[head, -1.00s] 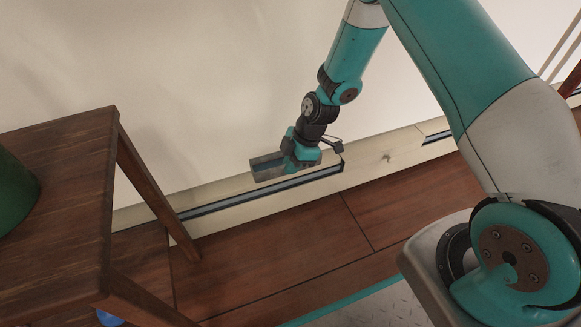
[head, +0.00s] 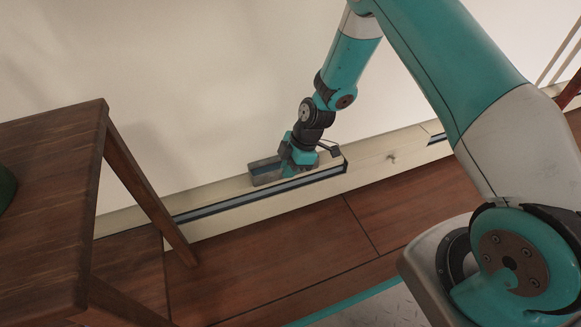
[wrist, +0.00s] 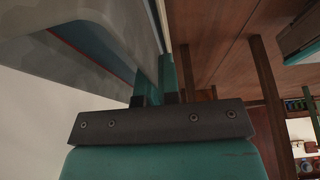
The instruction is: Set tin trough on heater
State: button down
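The tin trough (head: 264,173) is a grey metal box-like piece at the wall in the head view. My gripper (head: 290,163) is shut on its near right part. The heater (head: 240,212) is a long, low, cream unit along the wall with a dark slot. The trough is over the heater's top, very close to it; I cannot tell whether it touches. In the wrist view, the trough (wrist: 62,82) fills the upper left, and my gripper's fingers (wrist: 155,92) are close together at its wall. The trough's underside is hidden.
A dark wooden table (head: 60,170) stands at the left, one leg near the heater's front. A green object (head: 5,188) is on it at the picture's edge. The wooden floor (head: 290,245) before the heater is clear. Shelves with jars (wrist: 300,110) show at right in the wrist view.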

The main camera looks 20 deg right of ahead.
jog(key=c, duration=1.3)
grip_release()
jog(key=shift+o, duration=0.2)
jog(key=p+v, duration=0.9)
jog(key=v, duration=0.8)
jog(key=shift+r, duration=0.3)
jog(key=shift+d, duration=0.1)
